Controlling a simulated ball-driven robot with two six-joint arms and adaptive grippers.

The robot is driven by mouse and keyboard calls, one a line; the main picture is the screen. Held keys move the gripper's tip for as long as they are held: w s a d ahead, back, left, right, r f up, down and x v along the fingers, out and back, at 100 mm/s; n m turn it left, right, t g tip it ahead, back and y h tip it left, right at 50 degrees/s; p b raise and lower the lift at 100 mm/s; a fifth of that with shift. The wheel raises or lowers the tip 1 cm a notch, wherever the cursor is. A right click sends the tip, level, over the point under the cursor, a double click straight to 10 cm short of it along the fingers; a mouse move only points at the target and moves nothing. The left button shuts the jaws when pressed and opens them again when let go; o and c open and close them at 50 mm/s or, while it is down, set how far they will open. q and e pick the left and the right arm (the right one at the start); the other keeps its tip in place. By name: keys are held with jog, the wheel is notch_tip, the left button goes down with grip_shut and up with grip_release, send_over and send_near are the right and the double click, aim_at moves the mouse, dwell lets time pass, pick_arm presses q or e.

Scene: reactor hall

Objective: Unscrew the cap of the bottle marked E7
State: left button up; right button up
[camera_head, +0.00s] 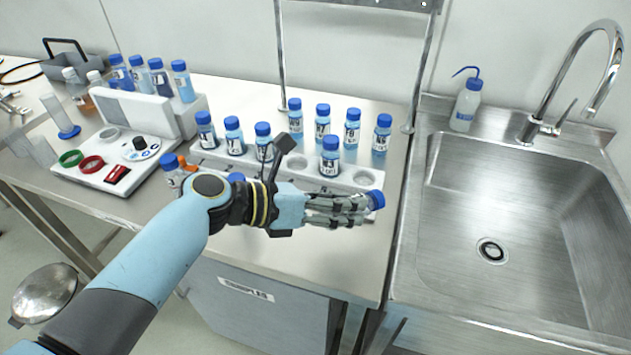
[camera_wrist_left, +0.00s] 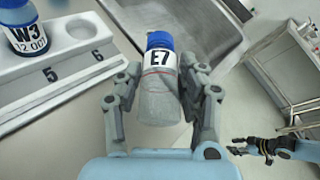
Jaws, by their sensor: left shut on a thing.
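The bottle marked E7 (camera_wrist_left: 160,95) is clear with a white label and a blue cap (camera_wrist_left: 159,40), which is on it. My left gripper (camera_wrist_left: 160,78) is shut on the bottle's body, a finger on each side, with label and cap beyond the fingertips. In the head view my left gripper (camera_head: 358,207) is above the front edge of the bench; only the blue cap (camera_head: 376,199) shows clearly past its fingers. My right gripper (camera_wrist_left: 240,147) shows small at the right of the wrist view, away from the bottle; its fingers are too small to judge.
A white rack (camera_head: 345,183) with blue-capped bottles and empty holes lies behind the left gripper. Several more bottles stand behind it. A bottle marked W3 (camera_wrist_left: 27,38) stands beside holes 5 and 6. A white device (camera_head: 125,160) is at left, a steel sink (camera_head: 480,200) at right.

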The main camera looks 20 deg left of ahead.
pick_arm(q)
jog(key=d+r+p, duration=0.1)
jog(key=d+p, duration=0.1)
jog(key=d, duration=0.1)
jog(key=s+d+r, duration=0.1)
jog(key=shift+d+r+p, duration=0.2)
jog(key=shift+r+p, duration=0.1)
jog(key=shift+p, duration=0.1)
pick_arm(e)
notch_tip(320, 180, up, 4)
jog(key=shift+d+r, duration=0.1)
pick_arm(q)
jog(key=o, duration=0.4)
grip_shut()
